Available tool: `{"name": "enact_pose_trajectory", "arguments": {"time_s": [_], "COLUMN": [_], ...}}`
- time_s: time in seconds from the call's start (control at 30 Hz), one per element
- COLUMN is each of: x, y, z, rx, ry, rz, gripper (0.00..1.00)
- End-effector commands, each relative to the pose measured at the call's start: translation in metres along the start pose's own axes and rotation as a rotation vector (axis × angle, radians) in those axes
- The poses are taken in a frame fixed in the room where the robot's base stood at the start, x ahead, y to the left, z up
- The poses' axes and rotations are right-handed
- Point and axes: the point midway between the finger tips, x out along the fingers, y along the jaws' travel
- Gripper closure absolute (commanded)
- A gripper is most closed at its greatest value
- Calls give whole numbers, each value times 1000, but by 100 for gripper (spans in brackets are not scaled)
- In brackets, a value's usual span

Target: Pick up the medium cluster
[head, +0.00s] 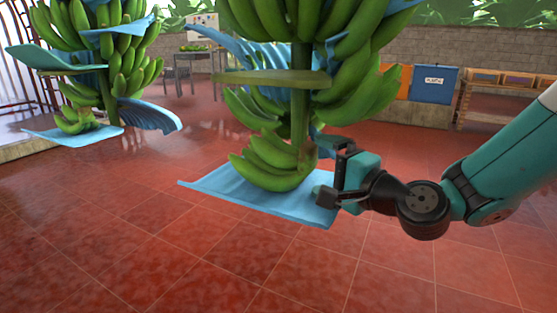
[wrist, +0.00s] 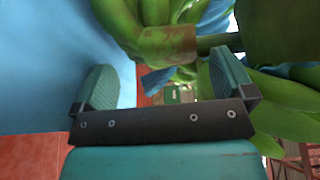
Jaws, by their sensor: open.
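A near hanging stem (head: 300,105) carries several green banana clusters. Its lowest cluster (head: 270,165) hangs just above a blue sheet (head: 235,193); a larger cluster (head: 365,95) is above. I cannot tell for sure which one is the medium cluster. My gripper (head: 331,172) is open at the right side of the lowest cluster, close to the brownish stem end. In the wrist view my gripper (wrist: 165,88) has nothing between its fingers, and a brown stem end (wrist: 170,45) shows just beyond them. Whether a finger touches fruit is unclear.
Blue sheets hang between the clusters, and one (wrist: 45,60) fills the left of the wrist view. A second stem (head: 105,80) hangs at the left. A table (head: 190,65), a blue bin (head: 433,84) and a wooden rack (head: 505,95) stand behind. The red tiled floor in front is clear.

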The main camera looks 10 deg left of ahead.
Motion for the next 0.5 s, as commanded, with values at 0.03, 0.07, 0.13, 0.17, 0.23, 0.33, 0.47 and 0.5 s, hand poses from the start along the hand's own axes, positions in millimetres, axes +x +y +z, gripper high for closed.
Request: {"name": "enact_pose_trajectory", "arguments": {"time_s": [0.03,0.07,0.13,0.17,0.23,0.33,0.47,0.5], "x": [8,11,16,18,19,18,18,18], "y": [-1,-2,-1,-1,-1,0,0,0], "z": [0,0,0,0,-1,-1,-1,-1], "rx": [-2,-2,-2,0,0,0,0,0], "ry": [-2,-1,-1,0,1,1,1,1], "rz": [0,-1,0,-1,0,0,0,0], "gripper": [0,0,0,0,0,0,18,28]}}
